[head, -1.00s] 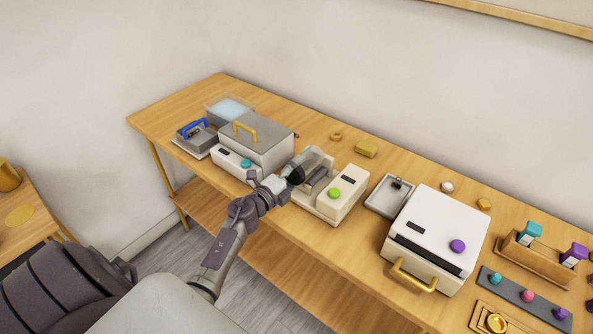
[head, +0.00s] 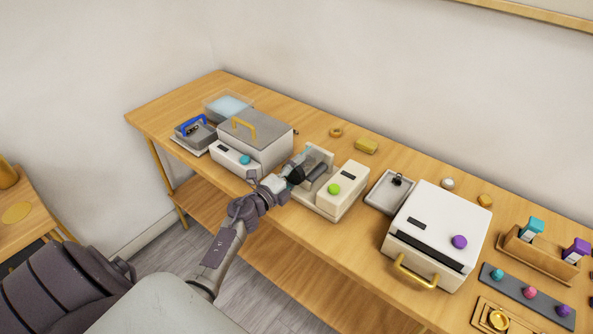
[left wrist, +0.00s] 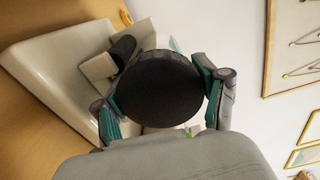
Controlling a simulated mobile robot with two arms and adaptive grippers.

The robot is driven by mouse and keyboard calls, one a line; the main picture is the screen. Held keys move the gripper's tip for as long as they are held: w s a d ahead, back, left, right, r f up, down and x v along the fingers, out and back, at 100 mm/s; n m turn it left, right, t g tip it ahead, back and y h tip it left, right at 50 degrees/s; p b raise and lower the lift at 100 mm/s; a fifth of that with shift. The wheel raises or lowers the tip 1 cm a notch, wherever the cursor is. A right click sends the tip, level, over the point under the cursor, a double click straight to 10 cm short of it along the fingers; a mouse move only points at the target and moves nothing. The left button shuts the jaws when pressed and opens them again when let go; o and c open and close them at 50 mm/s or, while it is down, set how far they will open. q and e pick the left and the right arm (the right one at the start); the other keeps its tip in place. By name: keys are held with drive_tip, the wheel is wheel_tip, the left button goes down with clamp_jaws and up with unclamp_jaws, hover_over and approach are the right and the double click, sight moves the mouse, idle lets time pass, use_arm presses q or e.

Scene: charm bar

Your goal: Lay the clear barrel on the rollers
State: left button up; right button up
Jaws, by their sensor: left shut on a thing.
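My left gripper (head: 284,183) is over the near left end of a pale roller machine (head: 327,206) with a green button. In the left wrist view it is shut on the black round end cap (left wrist: 155,88) of the clear barrel, between its teal finger pads. The cap also shows in the head view (head: 295,175). The barrel's clear body is hard to make out beyond the cap. A dark roller (head: 318,172) shows on the machine, and also in the left wrist view (left wrist: 122,47). I cannot tell whether the barrel touches the rollers. My right gripper is not in view.
A grey-lidded box (head: 262,140) with a yellow handle stands close on the left. A grey tray (head: 379,205) and a white machine (head: 433,228) with a purple button stand to the right. A yellow block (head: 366,146) lies behind.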

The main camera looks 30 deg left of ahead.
use_arm(q)
drive_tip(key=shift+a, duration=0.2)
drive_tip(key=o, duration=1.3)
drive_tip(key=shift+f, duration=0.15)
drive_tip(key=shift+o, duration=0.2)
drive_tip(key=shift+s+f, duration=0.1)
drive_tip(key=shift+s, duration=0.1)
drive_tip(key=s+a, duration=0.1)
drive_tip(key=s, duration=1)
drive_tip(key=shift+s+r, duration=0.2)
drive_tip(key=shift+s, duration=0.15)
